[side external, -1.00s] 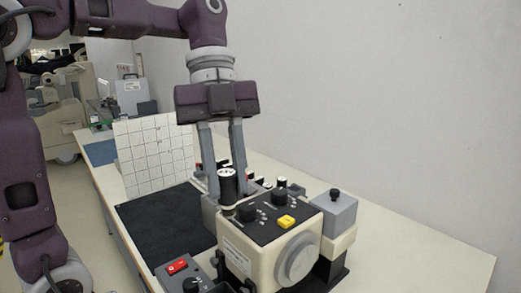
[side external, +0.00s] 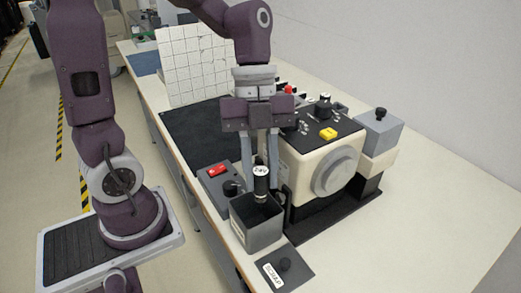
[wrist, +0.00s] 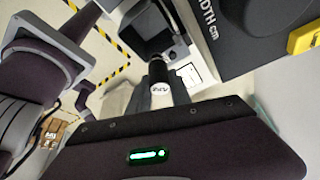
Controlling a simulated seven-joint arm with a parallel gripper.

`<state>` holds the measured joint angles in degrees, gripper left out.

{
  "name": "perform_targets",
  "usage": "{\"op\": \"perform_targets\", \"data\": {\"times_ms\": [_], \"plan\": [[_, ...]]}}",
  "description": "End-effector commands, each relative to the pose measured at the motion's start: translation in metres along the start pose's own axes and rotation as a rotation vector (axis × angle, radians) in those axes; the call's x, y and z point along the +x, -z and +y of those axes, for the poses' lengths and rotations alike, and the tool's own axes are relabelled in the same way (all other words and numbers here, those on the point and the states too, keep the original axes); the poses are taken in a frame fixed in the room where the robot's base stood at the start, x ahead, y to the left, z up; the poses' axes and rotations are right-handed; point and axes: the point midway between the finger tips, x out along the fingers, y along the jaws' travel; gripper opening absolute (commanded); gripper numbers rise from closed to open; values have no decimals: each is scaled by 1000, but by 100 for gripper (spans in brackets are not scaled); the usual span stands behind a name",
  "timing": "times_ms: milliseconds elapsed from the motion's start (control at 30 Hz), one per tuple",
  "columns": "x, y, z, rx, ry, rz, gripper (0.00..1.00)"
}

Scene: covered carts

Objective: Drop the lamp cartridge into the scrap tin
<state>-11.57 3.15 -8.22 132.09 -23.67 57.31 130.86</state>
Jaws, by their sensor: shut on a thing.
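The lamp cartridge (side external: 261,184) is a black cylinder with a white top marked 24V. My gripper (side external: 261,177) is shut on it and holds it upright. The scrap tin (side external: 264,238) is a grey, open-topped square box at the front of the bench. In the side external view the cartridge's lower end overlaps the tin's dark opening; I cannot tell whether it is above the rim or just inside. In the wrist view the cartridge (wrist: 160,86) shows its white top, with the tin (wrist: 128,38) beyond it. The tin's floor is hidden.
A dark plate with a knob and a SCRAP label (side external: 285,270) lies in front of the tin. The cream machine (side external: 305,168) with a yellow button stands close to its right. A switch box (side external: 217,185) with a red rocker is to its left.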

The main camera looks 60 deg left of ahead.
Motion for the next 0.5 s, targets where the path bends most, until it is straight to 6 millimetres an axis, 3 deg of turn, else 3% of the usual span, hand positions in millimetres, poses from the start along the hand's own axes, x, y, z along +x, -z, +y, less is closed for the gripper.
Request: {"op": "perform_targets", "data": {"times_ms": [167, 433, 467, 500], "plan": [[14, -6, 1, 0, -2, -1, 0], [15, -6, 0, 0, -1, -1, 0], [15, -6, 0, 0, -1, -1, 30], [15, -6, 0, 0, -1, -1, 38]]}}
